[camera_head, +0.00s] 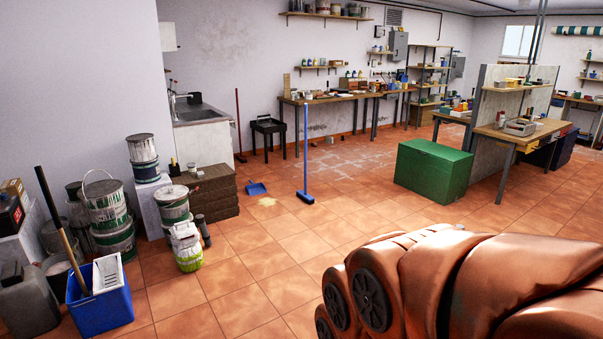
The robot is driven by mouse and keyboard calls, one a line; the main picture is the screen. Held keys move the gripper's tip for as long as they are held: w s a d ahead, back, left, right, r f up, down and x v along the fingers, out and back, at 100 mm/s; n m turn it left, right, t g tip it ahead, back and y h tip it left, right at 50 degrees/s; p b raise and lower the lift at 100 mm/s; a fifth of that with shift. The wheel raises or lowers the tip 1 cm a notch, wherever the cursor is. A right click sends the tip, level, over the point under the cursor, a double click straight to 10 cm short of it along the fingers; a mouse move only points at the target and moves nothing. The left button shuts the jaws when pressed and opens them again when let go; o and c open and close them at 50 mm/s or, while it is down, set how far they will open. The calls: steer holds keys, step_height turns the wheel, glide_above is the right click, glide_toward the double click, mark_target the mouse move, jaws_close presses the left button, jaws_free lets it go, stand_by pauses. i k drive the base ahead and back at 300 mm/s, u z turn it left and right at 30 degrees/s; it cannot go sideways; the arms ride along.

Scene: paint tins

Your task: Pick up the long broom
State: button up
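A long broom with a blue handle (306,150) stands upright on the tiled floor, apart from the walls. Its blue head (305,197) rests on the floor near the middle of the view. A second long-handled broom or brush with a dark red stick (238,122) leans near the wall beside the sink; its low end is small and hard to make out. My copper-coloured arm fills the lower right, and my gripper is not in view.
A blue dustpan (256,188) lies left of the blue broom. A green box (433,170) stands to its right. Paint tins (107,205) and a blue bucket (101,308) with a wooden-handled tool crowd the left. Workbenches (340,97) line the back.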

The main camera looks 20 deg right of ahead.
mark_target(300, 194)
steer(key=z, duration=0.65)
steer(key=i, duration=5.85)
steer(key=u, duration=3.95)
